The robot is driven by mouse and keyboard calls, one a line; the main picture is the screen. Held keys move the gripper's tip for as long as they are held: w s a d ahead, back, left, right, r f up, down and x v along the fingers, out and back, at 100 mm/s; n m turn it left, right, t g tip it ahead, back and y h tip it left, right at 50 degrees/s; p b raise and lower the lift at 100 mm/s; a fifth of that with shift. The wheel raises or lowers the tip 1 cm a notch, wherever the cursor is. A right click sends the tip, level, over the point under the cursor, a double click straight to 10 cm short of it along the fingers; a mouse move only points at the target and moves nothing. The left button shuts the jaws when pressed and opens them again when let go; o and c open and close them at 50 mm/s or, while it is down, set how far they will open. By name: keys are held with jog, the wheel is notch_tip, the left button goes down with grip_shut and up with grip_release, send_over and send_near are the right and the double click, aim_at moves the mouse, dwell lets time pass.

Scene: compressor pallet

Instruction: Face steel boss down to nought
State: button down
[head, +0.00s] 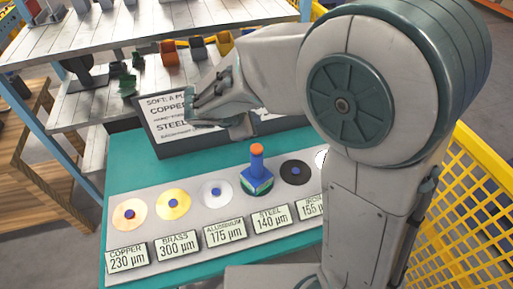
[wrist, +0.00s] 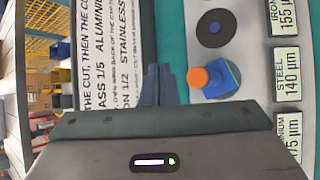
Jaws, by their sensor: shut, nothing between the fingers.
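A blue tool with an orange-topped knob (head: 257,165) stands upright on the light panel (head: 150,237), behind the label STEEL 140 µm (head: 272,219). It covers whatever is beneath it, so I cannot see the steel boss. In the wrist view the tool (wrist: 222,80) is just right of my fingers, apart from them. My gripper (head: 207,110) is shut and empty, raised in front of the sign board. In the wrist view the shut fingers (wrist: 159,72) point toward the board's edge and the teal bench.
Copper (head: 130,214), brass (head: 173,204) and aluminium (head: 216,194) discs lie left of the tool; a dark disc (head: 295,172) is to its right. A sign board (head: 165,140) stands behind. Shelves (head: 130,40) are at back left, a yellow mesh fence (head: 470,200) at right.

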jog(key=b, duration=0.5)
send_over(258, 145)
jog(key=s+a, duration=0.1)
jog(key=s, duration=0.1)
notch_tip(258, 145, down, 7)
jog(key=shift+w+a+f, duration=0.1)
jog(key=shift+w, duration=0.05)
jog(key=shift+f+b, duration=0.4)
jog(key=shift+b, duration=0.05)
dwell(1.0)
jog(key=shift+f+b, duration=0.4)
jog(key=shift+b, duration=0.1)
jog(key=shift+f+b, duration=0.7)
dwell(0.6)
jog(key=shift+r, duration=0.1)
jog(key=shift+r+p, duration=0.85)
jog(key=shift+r, duration=0.2)
